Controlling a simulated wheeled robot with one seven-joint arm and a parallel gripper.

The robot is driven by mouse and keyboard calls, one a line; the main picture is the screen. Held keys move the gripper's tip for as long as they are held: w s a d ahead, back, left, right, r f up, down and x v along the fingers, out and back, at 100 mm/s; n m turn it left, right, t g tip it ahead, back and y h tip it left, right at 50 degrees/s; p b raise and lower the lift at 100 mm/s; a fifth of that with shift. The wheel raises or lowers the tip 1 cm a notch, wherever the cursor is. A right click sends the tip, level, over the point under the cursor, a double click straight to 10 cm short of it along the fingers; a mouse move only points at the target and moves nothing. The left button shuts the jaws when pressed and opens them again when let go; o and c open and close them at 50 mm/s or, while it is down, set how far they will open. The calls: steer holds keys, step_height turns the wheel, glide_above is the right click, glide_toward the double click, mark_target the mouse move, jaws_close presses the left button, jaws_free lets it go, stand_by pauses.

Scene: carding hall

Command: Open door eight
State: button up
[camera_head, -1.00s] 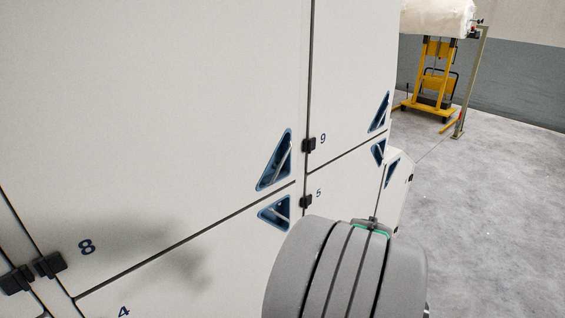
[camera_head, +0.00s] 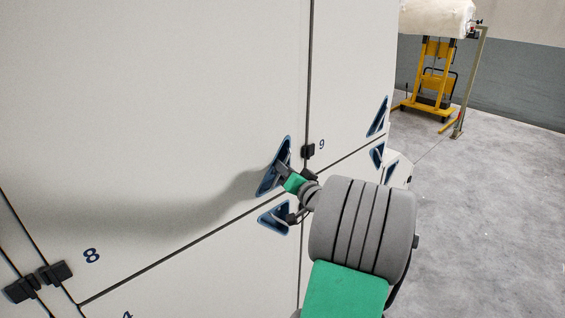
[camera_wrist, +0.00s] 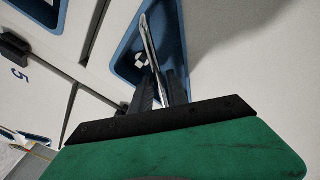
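Door eight (camera_head: 150,130) is a large pale panel marked with a dark blue 8 near its lower left corner. It looks flush with the panels around it. Its handle (camera_wrist: 148,42) is a slim metal bar across a blue triangular recess (camera_head: 265,180) at the door's lower right. My gripper (camera_wrist: 161,78) is at this recess, its two dark fingers on either side of the bar. I cannot tell whether they press on it. In the head view my gripper (camera_head: 284,171) partly covers the recess.
Door 9 (camera_head: 350,60) is to the right, with a black hinge (camera_head: 308,151) by the seam. A second blue recess (camera_head: 270,218) sits just below, on the panel under door eight. Hinges (camera_head: 55,272) show at lower left. Grey floor on the right is open, with a yellow lift (camera_head: 436,80) farther back.

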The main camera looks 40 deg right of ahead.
steer(key=shift+w, duration=0.4)
steer(key=shift+c, duration=0.2)
jaws_close()
steer(key=shift+s+d, duration=0.1)
steer(key=shift+s, duration=0.05)
stand_by(0.8)
